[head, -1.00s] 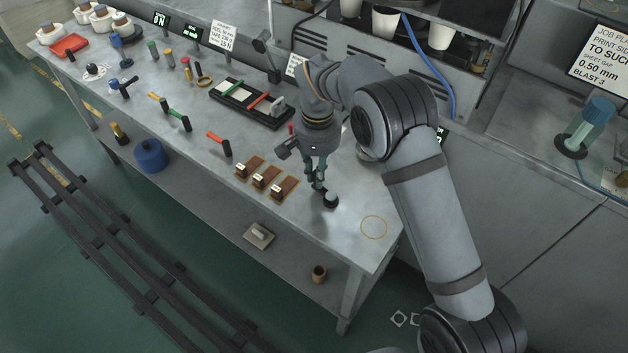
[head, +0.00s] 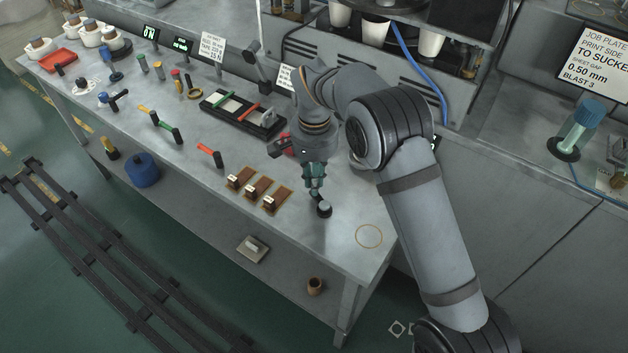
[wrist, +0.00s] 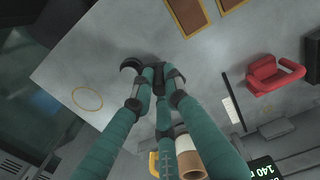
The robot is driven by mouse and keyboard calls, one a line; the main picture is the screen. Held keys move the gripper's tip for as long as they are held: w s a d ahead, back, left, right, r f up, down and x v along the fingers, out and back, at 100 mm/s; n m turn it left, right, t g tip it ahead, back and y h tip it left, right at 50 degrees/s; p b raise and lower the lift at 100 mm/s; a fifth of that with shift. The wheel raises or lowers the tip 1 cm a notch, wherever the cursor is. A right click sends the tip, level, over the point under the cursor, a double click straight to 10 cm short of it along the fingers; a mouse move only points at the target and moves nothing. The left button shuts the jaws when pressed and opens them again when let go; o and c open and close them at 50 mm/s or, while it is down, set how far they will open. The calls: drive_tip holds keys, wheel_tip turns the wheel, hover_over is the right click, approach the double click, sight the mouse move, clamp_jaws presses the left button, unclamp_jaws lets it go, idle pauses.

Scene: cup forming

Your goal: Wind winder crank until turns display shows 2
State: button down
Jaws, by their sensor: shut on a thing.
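My gripper (wrist: 158,92) is shut on a small dark part that looks like the winder crank's knob (wrist: 158,78), seen between the green fingers in the wrist view. A black curved end (wrist: 130,65) shows beside it. In the head view my gripper (head: 315,188) points down near the right end of the bench, just above a round black piece with a grey top (head: 323,209). The fingers hide most of the crank. I cannot make out a turns count.
Brown pads with small blocks (head: 257,190) lie left of my gripper on the bench (head: 345,255). A thin orange ring mark (head: 369,236) lies to the right on clear metal. A white and brown roll (wrist: 188,150) stands close to the fingers. A black-framed fixture (head: 243,113) stands behind.

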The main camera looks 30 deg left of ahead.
drive_tip(key=c, duration=1.7)
unclamp_jaws()
drive_tip(key=shift+c, duration=0.2)
wheel_tip(320, 180, up, 12)
wheel_tip(320, 180, down, 12)
drive_tip(key=shift+f, duration=0.1)
